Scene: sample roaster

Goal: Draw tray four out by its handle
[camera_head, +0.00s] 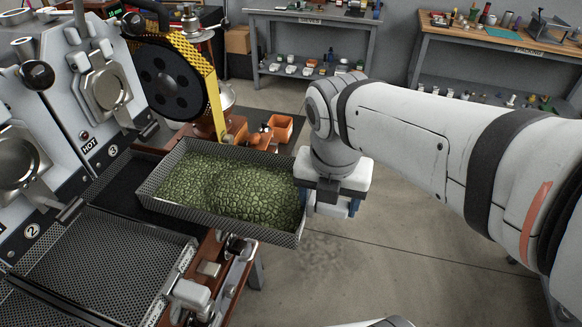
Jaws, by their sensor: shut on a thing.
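A grey mesh tray (225,222) full of green beans (240,187) reaches out to the right from the machine's row of bays. No number on the tray shows, so I cannot tell from the picture that it is tray four. My gripper (329,200) is at the tray's right end, pointing down, and is shut on its handle. The handle itself is hidden behind the gripper. The tray looks about level, and its left end lies over the dark bed near the number 3 plate (113,151).
An empty mesh tray (105,262) lies at the lower left by the number 2 plate (31,231). The floor (400,250) to the right is clear. Workbenches line the back.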

